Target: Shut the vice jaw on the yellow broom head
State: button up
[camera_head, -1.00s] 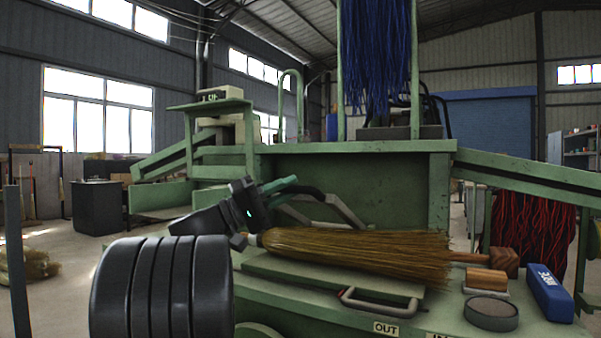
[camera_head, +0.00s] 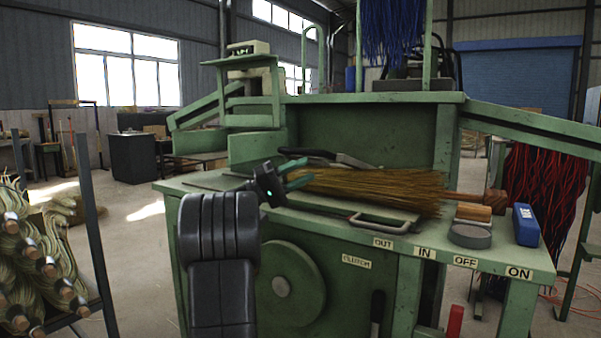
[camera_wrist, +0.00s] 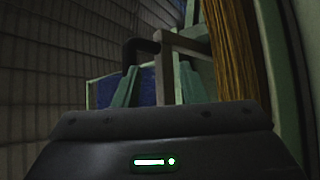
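The broom (camera_head: 380,187), with brownish-yellow bristles and a wooden handle to the right, lies on its side on the green bench. Its bristles show at the right of the wrist view (camera_wrist: 235,50). A bent grey lever (camera_head: 352,161) with a black grip (camera_head: 320,153) is just behind the bristles. My gripper (camera_head: 302,173) is at their left end; its green fingers are spread. In the wrist view, the black grip (camera_wrist: 140,46) and the lever's grey bar (camera_wrist: 185,42) appear ahead of and between the fingers. I cannot tell which part is the vice jaw.
A U-shaped metal handle (camera_head: 380,223) lies at the bench front (camera_head: 330,233). A wooden block (camera_head: 473,212), a grey disc (camera_head: 469,236) and a blue box (camera_head: 526,224) sit at the right. Bundled brooms (camera_head: 35,265) on a rack stand at the left.

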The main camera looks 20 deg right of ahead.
jog(key=shift+a, duration=0.1)
jog(key=p+v, duration=0.3)
jog(key=v, duration=1)
jog(key=shift+a+f, duration=0.2)
jog(key=shift+a, duration=0.1)
